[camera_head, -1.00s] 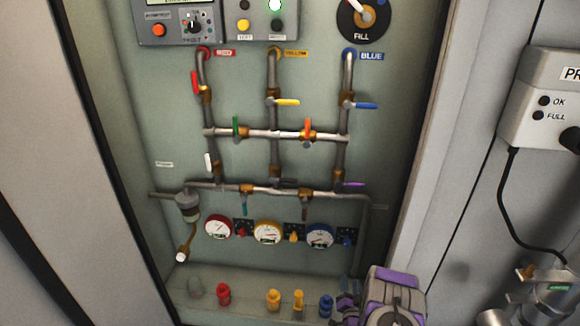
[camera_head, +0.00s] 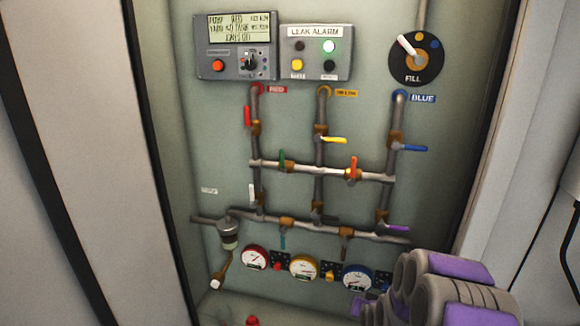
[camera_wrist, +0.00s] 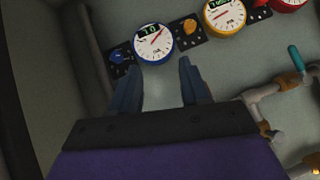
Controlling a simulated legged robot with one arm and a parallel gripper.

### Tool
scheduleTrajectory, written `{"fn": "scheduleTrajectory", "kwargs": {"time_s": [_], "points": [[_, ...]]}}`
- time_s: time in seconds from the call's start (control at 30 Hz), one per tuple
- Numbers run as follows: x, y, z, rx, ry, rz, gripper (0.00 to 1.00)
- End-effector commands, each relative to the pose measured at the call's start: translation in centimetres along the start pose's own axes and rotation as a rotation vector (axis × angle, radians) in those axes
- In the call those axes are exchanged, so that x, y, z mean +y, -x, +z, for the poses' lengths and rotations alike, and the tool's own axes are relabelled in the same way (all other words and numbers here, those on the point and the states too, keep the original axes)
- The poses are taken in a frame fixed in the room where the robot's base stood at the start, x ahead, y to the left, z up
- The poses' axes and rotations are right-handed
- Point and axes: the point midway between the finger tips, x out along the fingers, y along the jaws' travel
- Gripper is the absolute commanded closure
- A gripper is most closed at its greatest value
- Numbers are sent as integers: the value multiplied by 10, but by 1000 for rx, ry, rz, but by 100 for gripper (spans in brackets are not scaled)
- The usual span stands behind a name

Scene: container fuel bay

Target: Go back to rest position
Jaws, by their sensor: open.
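My gripper (camera_wrist: 158,85) shows in the wrist view as two dark fingers set apart, with nothing between them. The blue-rimmed gauge (camera_wrist: 154,44) is just beyond the fingertips there, with the yellow-rimmed gauge (camera_wrist: 224,16) to its right. In the head view my grey and purple arm (camera_head: 445,290) is at the lower right, in front of the panel, and partly covers the area beside the blue gauge (camera_head: 357,277). The gripper's fingers are not clear in the head view.
A recessed panel holds pipes with coloured valve handles (camera_head: 334,140), a leak alarm box (camera_head: 316,52), a pump display (camera_head: 238,45) and a fill dial (camera_head: 416,58). Cabinet side walls (camera_head: 505,150) frame the recess. A pipe (camera_wrist: 265,95) lies close right of the fingers.

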Motion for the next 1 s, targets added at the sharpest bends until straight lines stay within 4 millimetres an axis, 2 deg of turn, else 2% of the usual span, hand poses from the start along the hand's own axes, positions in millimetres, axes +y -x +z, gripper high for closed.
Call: {"fn": "scheduleTrajectory", "kwargs": {"time_s": [0.03,0.17,0.47,0.77,1.0], "points": [[-7,15,-4,-30,18,4,54],[-18,54,0,-135,64,25,54],[-32,158,25,-380,160,75,54],[-35,278,65,-621,238,118,54],[-28,379,109,-819,287,144,54]]}}
